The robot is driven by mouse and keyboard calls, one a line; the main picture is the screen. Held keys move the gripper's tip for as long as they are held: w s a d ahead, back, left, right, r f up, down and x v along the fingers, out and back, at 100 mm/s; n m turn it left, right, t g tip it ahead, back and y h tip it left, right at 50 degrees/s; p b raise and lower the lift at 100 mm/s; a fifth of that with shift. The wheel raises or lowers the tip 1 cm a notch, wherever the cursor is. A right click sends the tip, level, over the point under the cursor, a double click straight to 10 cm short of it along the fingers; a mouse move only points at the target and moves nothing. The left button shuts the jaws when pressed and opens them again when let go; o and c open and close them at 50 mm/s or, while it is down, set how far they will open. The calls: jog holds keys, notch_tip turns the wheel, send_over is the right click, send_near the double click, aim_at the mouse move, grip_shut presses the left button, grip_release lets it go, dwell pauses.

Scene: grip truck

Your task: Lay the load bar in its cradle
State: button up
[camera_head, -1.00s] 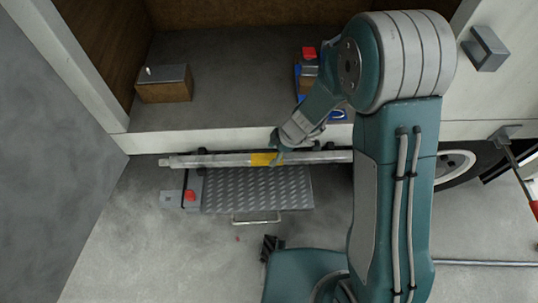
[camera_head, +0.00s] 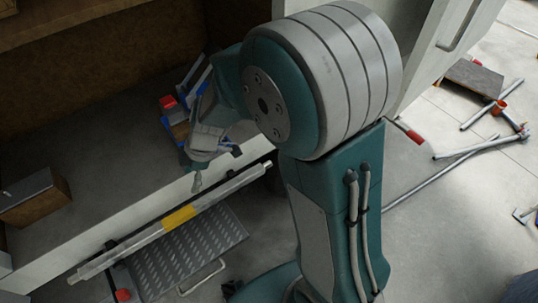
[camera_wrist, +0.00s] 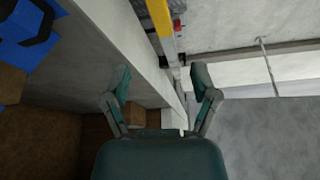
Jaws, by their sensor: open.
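The load bar (camera_head: 230,188) is a long silver bar with a yellow band (camera_head: 180,217). It lies along the outer side of the truck's sill, above the ribbed step plate, with dark brackets near its ends. I cannot tell whether it is fully seated in its cradle. In the wrist view its yellow part (camera_wrist: 160,18) shows at the top. My gripper (camera_head: 216,167) is open and empty, above the sill and apart from the bar, up and right of the yellow band. Both fingers of my gripper (camera_wrist: 161,84) show spread in the wrist view.
A ribbed step plate (camera_head: 185,252) with a handle (camera_head: 203,278) is below the bar. A wooden block (camera_head: 35,200) and blue and red items (camera_head: 170,103) sit on the truck floor. Metal rods (camera_head: 480,115) lie on the ground at the right.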

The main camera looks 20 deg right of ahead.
jog(key=s+d+r+m+t+h, duration=0.4)
jog(key=s+d+r+m+t, duration=0.2)
jog(key=s+d+r+m, duration=0.8)
notch_tip(320, 180, up, 4)
jog(key=d+m, duration=0.2)
jog(key=m, duration=0.2)
jog(key=shift+s+d+h, duration=0.3)
jog(key=shift+d+h, duration=0.05)
jog(key=shift+h, duration=0.05)
jog(key=shift+f, duration=0.1)
